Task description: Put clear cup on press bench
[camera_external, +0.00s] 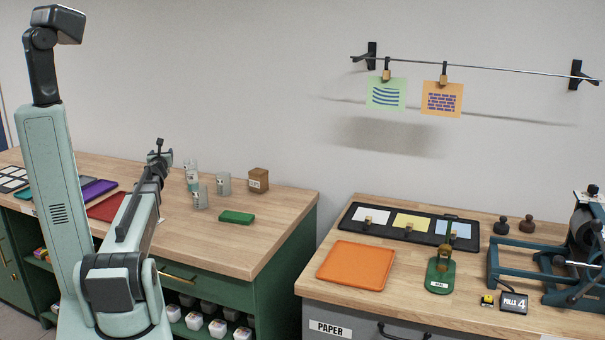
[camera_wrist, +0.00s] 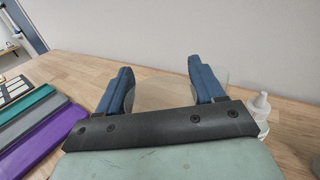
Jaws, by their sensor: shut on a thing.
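A see-through cup (camera_wrist: 165,93) is between the two blue fingers of my gripper (camera_wrist: 160,76) in the wrist view. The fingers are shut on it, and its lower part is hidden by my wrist. In the external view my gripper (camera_external: 160,152) is small, over the left wooden counter, and the cup cannot be made out there. I cannot tell whether the cup touches the counter. The press bench (camera_external: 408,270) is the right-hand wooden bench with the teal press (camera_external: 570,260), across a gap from the left counter.
On the left counter stand several pale containers (camera_external: 223,184), a brown box (camera_external: 258,180) and a green block (camera_external: 237,217). The press bench carries an orange tray (camera_external: 356,265), a black rack (camera_external: 362,228) and a green stamp (camera_external: 439,276). Bare wood lies between tray and stamp.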

